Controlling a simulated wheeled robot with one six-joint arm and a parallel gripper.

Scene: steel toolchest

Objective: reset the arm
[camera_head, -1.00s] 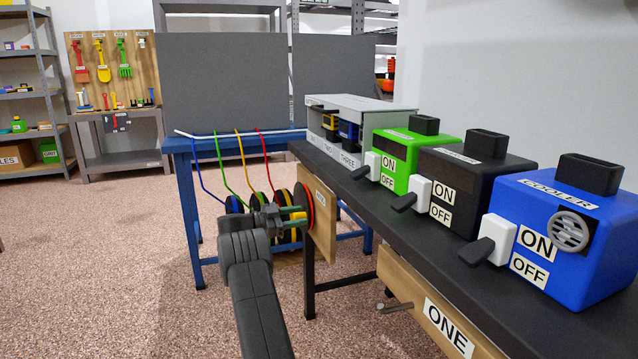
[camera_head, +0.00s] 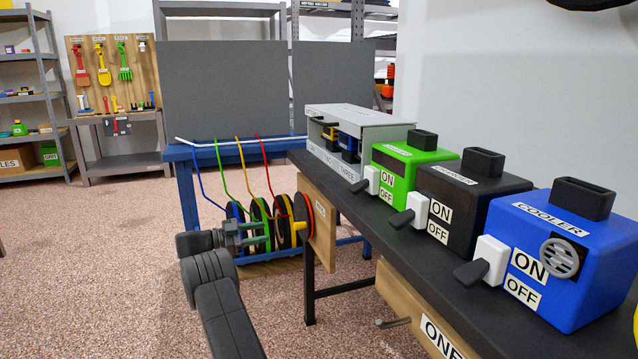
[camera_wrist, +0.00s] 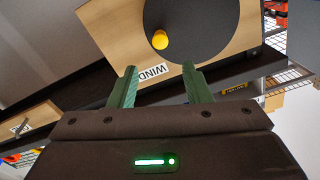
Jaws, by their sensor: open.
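My gripper (camera_head: 262,232) is at the end of my arm, left of the wooden panel at the bench's end. In the wrist view its two green fingers (camera_wrist: 159,85) are apart with nothing between them. The dark crank disc (camera_wrist: 205,25) with its yellow knob (camera_wrist: 160,40) is beyond the fingertips, on the wooden panel labelled WIND (camera_wrist: 105,35). In the head view the yellow knob (camera_head: 299,226) is right of the fingers and looks clear of them.
A black bench (camera_head: 400,235) on the right carries green (camera_head: 395,175), black (camera_head: 462,195) and blue (camera_head: 570,285) switch boxes and a grey box (camera_head: 360,120). A blue table (camera_head: 180,155) with coloured cables and reels stands behind my gripper. The floor at left is open.

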